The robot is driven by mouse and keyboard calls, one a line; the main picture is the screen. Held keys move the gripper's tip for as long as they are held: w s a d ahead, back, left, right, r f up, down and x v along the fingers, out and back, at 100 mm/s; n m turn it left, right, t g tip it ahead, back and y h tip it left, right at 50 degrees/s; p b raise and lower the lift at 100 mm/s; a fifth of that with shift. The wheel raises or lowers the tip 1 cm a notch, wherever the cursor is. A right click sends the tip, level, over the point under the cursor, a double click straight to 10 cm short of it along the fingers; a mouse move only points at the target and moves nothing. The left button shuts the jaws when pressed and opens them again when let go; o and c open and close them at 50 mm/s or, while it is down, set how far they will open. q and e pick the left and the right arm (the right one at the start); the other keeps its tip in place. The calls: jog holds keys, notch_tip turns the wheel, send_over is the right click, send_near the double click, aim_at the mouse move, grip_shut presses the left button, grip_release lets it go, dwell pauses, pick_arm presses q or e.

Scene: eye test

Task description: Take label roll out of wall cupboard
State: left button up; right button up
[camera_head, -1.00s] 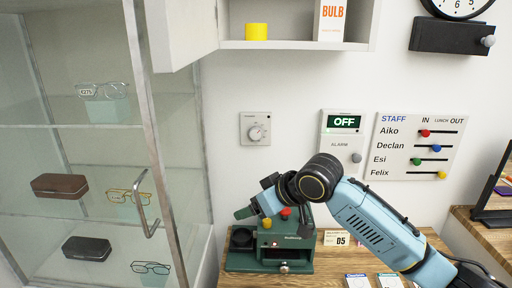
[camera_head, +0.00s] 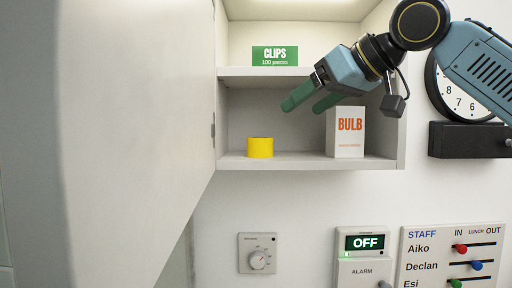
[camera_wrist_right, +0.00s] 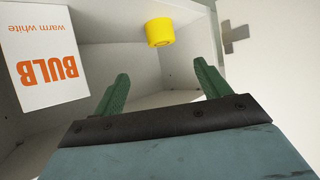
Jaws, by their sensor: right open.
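The label roll, a short yellow cylinder (camera_head: 260,147), stands on the lower shelf of the open wall cupboard (camera_head: 290,163), left of the bulb box. My right gripper (camera_head: 302,107) is open and empty at the cupboard's front, above and to the right of the roll and apart from it. In the right wrist view the roll (camera_wrist_right: 159,32) shows beyond and between the two green fingers (camera_wrist_right: 160,72). My left gripper is not in view.
A white BULB box (camera_head: 345,132) stands on the same shelf, close to my right gripper. A green CLIPS box (camera_head: 275,56) is on the shelf above. The open cupboard door (camera_head: 130,130) fills the left side. A clock (camera_head: 462,100) hangs at right.

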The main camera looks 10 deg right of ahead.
aim_at(260, 147)
jog(key=p+x, duration=0.1)
jog(key=x, duration=0.4)
jog(key=shift+a, duration=0.25)
jog(key=shift+p+x, duration=0.4)
jog(key=shift+x, duration=1.6)
jog(key=x, duration=0.3)
jog(key=shift+f+p, duration=0.2)
jog(key=shift+p, duration=0.2)
jog(key=shift+w+a+f, duration=0.1)
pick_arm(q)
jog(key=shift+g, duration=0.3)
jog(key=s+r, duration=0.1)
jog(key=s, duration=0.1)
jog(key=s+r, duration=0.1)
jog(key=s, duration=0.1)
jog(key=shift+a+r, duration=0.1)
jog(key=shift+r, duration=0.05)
pick_arm(e)
jog(key=c, duration=1.1)
